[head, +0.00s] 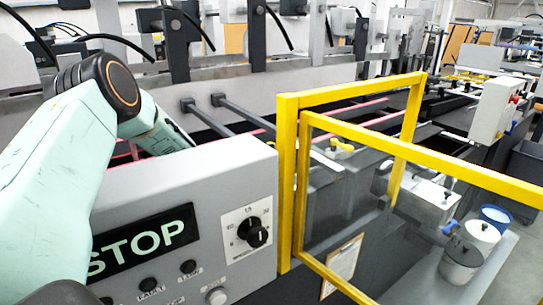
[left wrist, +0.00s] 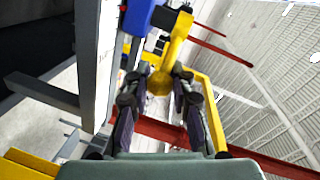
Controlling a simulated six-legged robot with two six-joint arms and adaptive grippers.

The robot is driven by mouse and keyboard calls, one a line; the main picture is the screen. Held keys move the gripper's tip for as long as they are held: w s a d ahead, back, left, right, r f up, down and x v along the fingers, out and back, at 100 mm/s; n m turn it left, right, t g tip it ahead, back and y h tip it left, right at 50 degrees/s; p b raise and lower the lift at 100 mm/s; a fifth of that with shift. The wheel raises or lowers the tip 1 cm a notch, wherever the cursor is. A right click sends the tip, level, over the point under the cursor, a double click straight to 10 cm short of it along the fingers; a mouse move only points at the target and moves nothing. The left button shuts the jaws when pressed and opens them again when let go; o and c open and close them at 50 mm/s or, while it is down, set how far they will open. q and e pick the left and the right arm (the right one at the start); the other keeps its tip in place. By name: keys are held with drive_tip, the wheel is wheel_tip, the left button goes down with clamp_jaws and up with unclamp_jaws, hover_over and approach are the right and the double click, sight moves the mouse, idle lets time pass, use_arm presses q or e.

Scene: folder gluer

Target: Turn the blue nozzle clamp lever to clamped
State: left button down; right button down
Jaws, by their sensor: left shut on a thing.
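In the left wrist view, a blue block (left wrist: 137,16) at the top has a yellow lever (left wrist: 177,38) beside it. The lever slants down to a rounded yellow end between the fingertips of my left gripper (left wrist: 158,78). The gripper is shut on this yellow end. I cannot tell from this view which setting the lever is at. In the head view my left arm reaches in from the left, and its gripper is hidden behind the grey control panel (head: 190,200). My right gripper is in neither view.
The panel carries a STOP sign and a black dial (head: 252,231). A yellow guard frame (head: 288,180) stands open right of it. Grey and white pots (head: 462,262) stand on a ledge at lower right. A red bar (left wrist: 150,128) passes behind my fingers in the wrist view.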

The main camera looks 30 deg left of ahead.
use_arm(q)
drive_tip(key=shift+w+d+r+n+t+y+b, duration=0.1)
drive_tip(key=shift+w+d+n+t+y+b, duration=0.15)
drive_tip(key=shift+n+y, duration=0.5)
drive_tip(key=shift+w+d+n+t+y+b, duration=0.25)
drive_tip(key=shift+n+y, duration=0.2)
drive_tip(key=shift+y, duration=0.5)
drive_tip(key=c, duration=1.1)
unclamp_jaws()
